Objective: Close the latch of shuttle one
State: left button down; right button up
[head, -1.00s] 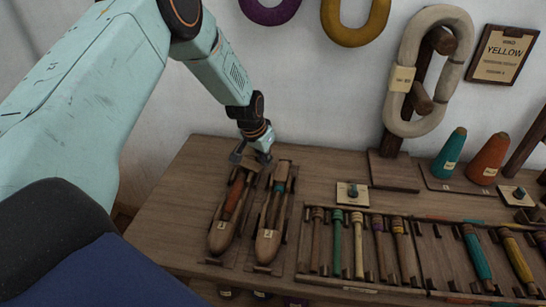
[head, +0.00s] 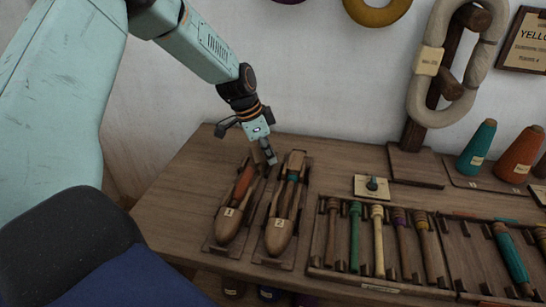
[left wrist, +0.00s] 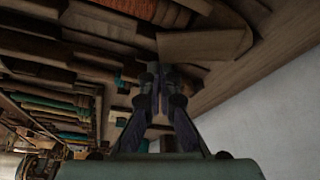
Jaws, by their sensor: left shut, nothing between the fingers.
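Shuttle one (head: 230,222), a wooden boat shape with the label 1 and a red-orange bobbin (head: 244,183), lies on the bench in the head view. Shuttle two (head: 278,236), with label 2 and some teal thread, lies just to its right. My left gripper (head: 270,157) is shut and empty at the far end of the shuttles, close over shuttle one's far right side. I cannot tell whether it touches. In the left wrist view its fingertips (left wrist: 157,68) are together, below the red-orange bobbin (left wrist: 145,9). The latch is too small and dark to make out. My right gripper is not in view.
A rack of coloured bobbins (head: 378,240) stands right of shuttle two. A wooden stand (head: 415,165) holds a pale yarn hank (head: 420,95). The bench (head: 180,205) is bare left of shuttle one.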

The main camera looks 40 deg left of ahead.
pick_arm(q)
jog(key=shift+s+a+m, duration=0.2)
jog(key=shift+s+m, duration=0.25)
jog(key=shift+m, duration=0.55)
jog(key=shift+h, duration=0.3)
jog(key=shift+a+b, duration=0.15)
jog(key=shift+b, duration=0.2)
jog(key=shift+w+a, duration=0.4)
jog(key=shift+w, duration=0.1)
